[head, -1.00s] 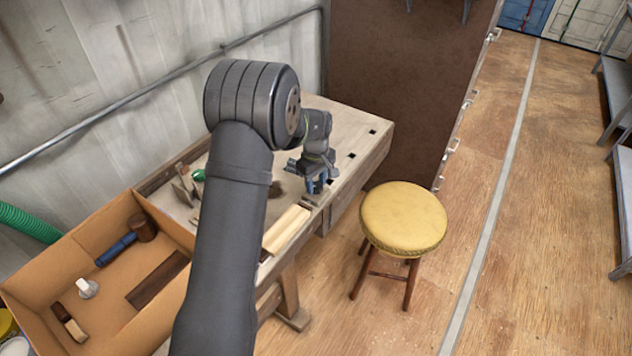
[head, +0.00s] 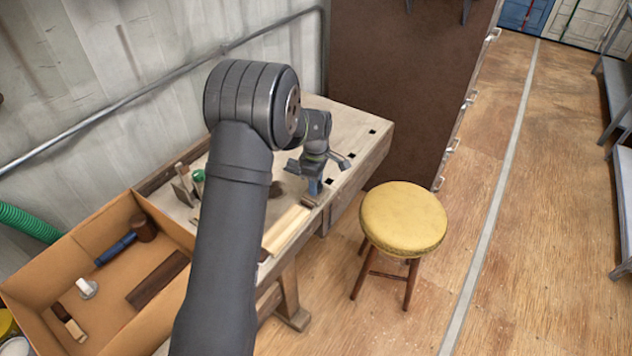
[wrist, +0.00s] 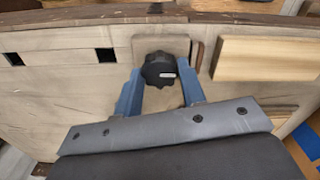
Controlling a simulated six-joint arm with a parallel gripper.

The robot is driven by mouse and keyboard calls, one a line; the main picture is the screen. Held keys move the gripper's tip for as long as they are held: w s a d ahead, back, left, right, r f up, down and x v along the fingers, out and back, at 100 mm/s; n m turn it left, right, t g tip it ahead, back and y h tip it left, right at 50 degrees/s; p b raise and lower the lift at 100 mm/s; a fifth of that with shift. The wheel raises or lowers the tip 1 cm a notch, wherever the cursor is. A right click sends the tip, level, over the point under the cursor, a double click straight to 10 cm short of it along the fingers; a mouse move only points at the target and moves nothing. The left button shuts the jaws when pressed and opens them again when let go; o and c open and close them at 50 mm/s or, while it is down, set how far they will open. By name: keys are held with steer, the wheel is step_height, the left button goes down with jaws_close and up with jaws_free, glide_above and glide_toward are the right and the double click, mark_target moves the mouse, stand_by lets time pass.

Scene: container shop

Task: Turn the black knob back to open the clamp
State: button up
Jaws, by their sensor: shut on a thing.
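The black knob (wrist: 160,69) is round and lobed, with a small pale mark on its edge. It sits between the two blue fingers of my gripper (wrist: 162,80) in the wrist view, and the gripper is shut on it. A pale wooden block (wrist: 152,44) lies behind the knob, apparently part of the clamp. A pale wood piece (wrist: 265,60) is to its right, beyond a thin dark strip. In the head view my gripper (head: 314,188) points down at the bench's front edge, and the knob is hidden there.
The workbench (head: 345,120) has several square holes along its front edge. A cardboard box (head: 88,240) with a mallet and other tools stands at the left. A yellow-topped stool (head: 404,215) stands on the floor to the right. The bench top right of my gripper is clear.

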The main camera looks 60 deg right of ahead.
steer(key=o, duration=1)
step_height(320, 180, up, 17)
steer(key=shift+r, duration=0.2)
step_height(320, 180, down, 18)
steer(key=shift+r, duration=0.25)
stand_by(0.5)
steer(key=shift+r, duration=0.1)
